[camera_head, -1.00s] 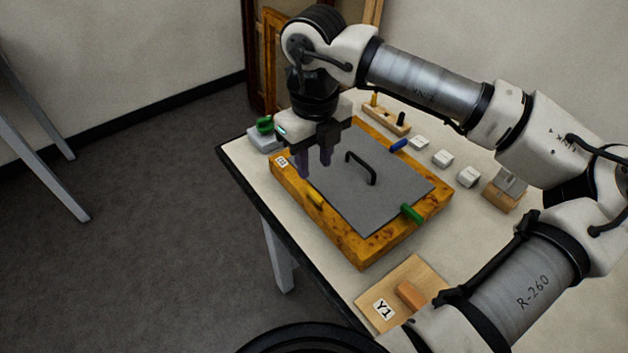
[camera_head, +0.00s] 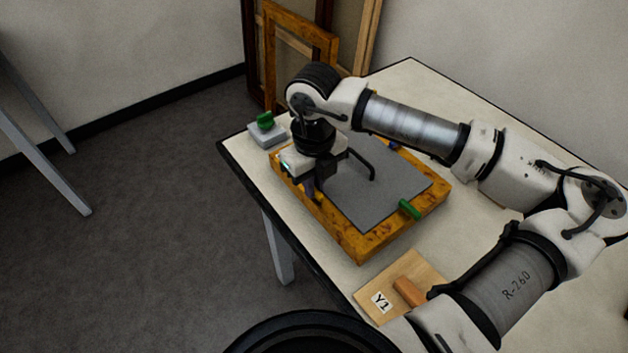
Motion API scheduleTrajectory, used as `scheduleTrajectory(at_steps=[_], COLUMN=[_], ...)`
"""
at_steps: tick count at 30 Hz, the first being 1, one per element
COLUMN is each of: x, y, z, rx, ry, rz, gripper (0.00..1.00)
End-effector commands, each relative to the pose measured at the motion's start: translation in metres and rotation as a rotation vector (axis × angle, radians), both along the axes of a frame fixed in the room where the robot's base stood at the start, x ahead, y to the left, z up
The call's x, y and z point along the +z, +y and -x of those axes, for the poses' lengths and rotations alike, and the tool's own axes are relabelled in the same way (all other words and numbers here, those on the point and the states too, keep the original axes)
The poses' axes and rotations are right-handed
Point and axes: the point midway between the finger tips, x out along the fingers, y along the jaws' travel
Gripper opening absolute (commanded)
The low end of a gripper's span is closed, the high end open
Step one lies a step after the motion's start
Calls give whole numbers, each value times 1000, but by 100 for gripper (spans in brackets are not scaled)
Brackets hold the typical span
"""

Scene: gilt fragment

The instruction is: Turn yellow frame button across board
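The burl-wood frame (camera_head: 362,247) lies flat on the table with a grey board (camera_head: 372,205) inside it. A black handle (camera_head: 372,168) stands up from the board. The small yellow button (camera_head: 319,197) is on the frame's left-hand side, mostly hidden by my gripper. A green button (camera_head: 409,209) lies across the frame's right side onto the board. A blue button (camera_head: 394,145) shows at the far side.
A grey block with a green knob (camera_head: 265,124) stands at the table's left corner, close to my gripper. A wooden board labelled Y1 (camera_head: 381,301) with an orange block (camera_head: 409,291) lies at the near edge. Empty frames (camera_head: 270,55) lean on the wall behind.

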Motion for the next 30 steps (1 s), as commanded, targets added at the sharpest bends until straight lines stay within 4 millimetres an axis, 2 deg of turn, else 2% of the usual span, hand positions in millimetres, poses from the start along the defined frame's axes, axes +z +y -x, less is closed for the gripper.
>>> scheduleTrajectory(at_steps=[2,16,30], x=[0,-4,-6], y=[0,0,0], z=[0,0,0], rx=[0,72,461], ry=[0,-2,-3], rz=[0,1,0], gripper=[0,0,0])
